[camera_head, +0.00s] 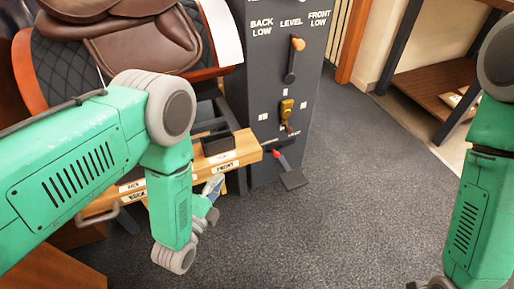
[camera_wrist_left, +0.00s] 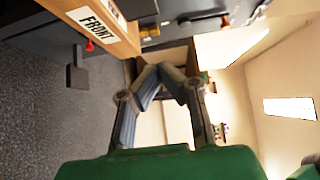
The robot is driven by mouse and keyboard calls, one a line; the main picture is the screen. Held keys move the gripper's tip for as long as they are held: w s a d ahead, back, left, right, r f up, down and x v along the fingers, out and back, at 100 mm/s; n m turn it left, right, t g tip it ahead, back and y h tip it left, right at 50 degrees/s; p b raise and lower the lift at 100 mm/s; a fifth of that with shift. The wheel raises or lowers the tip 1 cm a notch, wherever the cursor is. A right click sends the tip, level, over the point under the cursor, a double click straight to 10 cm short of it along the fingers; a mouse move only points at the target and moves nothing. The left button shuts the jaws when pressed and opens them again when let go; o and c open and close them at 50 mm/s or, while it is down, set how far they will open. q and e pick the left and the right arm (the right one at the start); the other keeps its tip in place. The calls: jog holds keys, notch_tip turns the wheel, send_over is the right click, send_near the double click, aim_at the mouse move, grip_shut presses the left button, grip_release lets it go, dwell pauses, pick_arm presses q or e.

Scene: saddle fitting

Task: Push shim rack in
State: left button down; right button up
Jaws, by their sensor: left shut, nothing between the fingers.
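The shim rack (camera_head: 247,157) is a light wooden, drawer-like piece with white labels, one reading FRONT. It sticks out below the saddle, left of the dark control post, with a black open box on top. Its labelled wooden end also shows in the left wrist view (camera_wrist_left: 122,42). My left gripper (camera_head: 215,187) is just in front of the rack's labelled face, partly hidden by my forearm; I cannot tell whether it touches. In the left wrist view its fingers (camera_wrist_left: 161,70) meet, with nothing between them.
The brown saddle (camera_head: 150,40) sits above the rack. The dark control post (camera_head: 285,90) with levers stands right behind it, with a red-tipped lever (camera_head: 277,154) near the rack's end. A wooden shelf (camera_head: 430,85) is at upper right. Grey carpet between is clear.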

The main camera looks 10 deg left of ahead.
pick_arm(q)
jog(key=b, duration=0.3)
send_near(233, 138)
jog(key=w+d, duration=0.4)
jog(key=shift+w+a+b, duration=0.4)
jog(key=shift+w+a, duration=0.25)
jog(key=shift+w, duration=0.25)
jog(key=shift+w+a, duration=0.55)
